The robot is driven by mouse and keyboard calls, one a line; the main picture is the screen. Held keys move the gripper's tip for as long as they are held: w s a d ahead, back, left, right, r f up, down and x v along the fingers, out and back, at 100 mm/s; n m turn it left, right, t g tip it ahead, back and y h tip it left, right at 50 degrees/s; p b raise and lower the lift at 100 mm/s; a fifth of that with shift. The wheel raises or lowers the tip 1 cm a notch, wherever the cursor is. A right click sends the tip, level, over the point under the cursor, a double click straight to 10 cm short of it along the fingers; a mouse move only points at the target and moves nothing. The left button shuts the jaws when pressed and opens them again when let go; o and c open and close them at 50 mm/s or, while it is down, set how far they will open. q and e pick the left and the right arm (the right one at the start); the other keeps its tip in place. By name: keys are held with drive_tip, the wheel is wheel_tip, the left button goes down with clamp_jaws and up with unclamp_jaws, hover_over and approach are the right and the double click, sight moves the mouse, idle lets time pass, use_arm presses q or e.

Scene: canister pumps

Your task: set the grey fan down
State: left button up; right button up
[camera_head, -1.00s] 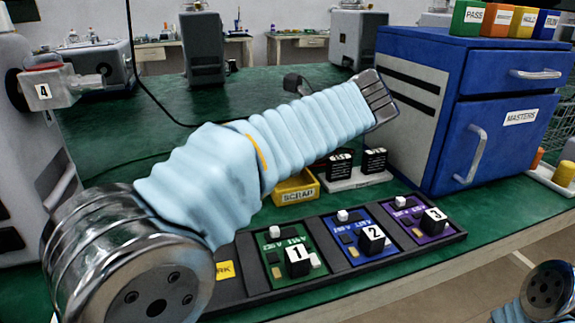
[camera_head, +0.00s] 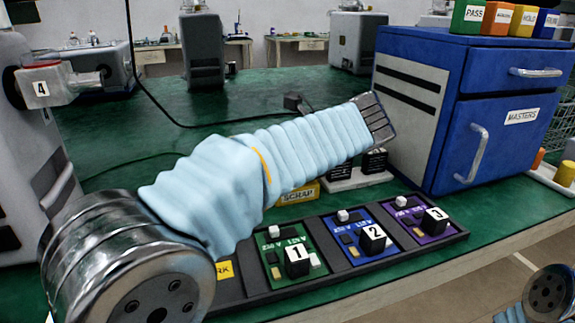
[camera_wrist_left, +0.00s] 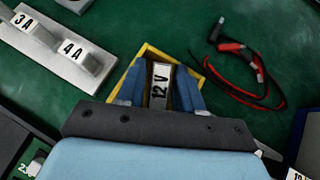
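In the left wrist view, the two blue fingers of my left gripper (camera_wrist_left: 160,92) are closed on a narrow grey piece marked 12V (camera_wrist_left: 160,82), which I take for the grey fan. The fingers and the piece lie within the outline of the yellow tray (camera_wrist_left: 203,70). I cannot tell whether the piece touches its floor. In the head view, the tray, marked SCRAP (camera_head: 299,193), shows partly below my blue-sleeved left arm.
A white holder with blocks 3A and 4A (camera_wrist_left: 62,52) stands near the tray. Red and black leads (camera_wrist_left: 243,75) lie on its other side. A dark rack with numbered boards (camera_head: 345,262) lies at the front. A blue MASTERS cabinet (camera_head: 420,150) stands right.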

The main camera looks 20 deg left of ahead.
use_arm(q)
drive_tip(key=p+v, duration=0.2)
drive_tip(key=v, duration=1)
drive_tip(key=shift+o, duration=0.5)
